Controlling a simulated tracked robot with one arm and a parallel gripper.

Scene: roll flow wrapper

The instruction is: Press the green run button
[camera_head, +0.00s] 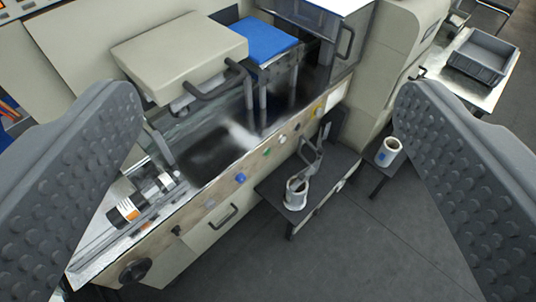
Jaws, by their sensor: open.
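A small green button (267,153) sits on the beige front panel of the wrapper (222,193), near the middle of the picture. My gripper (268,105) is wide open, with one grey, studded finger at each side of the picture. Nothing is between the fingers, and they appear well short of the panel. Whether the green button is pressed in cannot be told.
A low dark shelf (263,190) juts out below the panel, with a white cup-like roll (296,194) on it. Another white roll (388,152) stands further right. A beige hinged cover (180,55) with a dark handle is above the panel. A grey bin (483,60) stands upper right. Lower right floor is clear.

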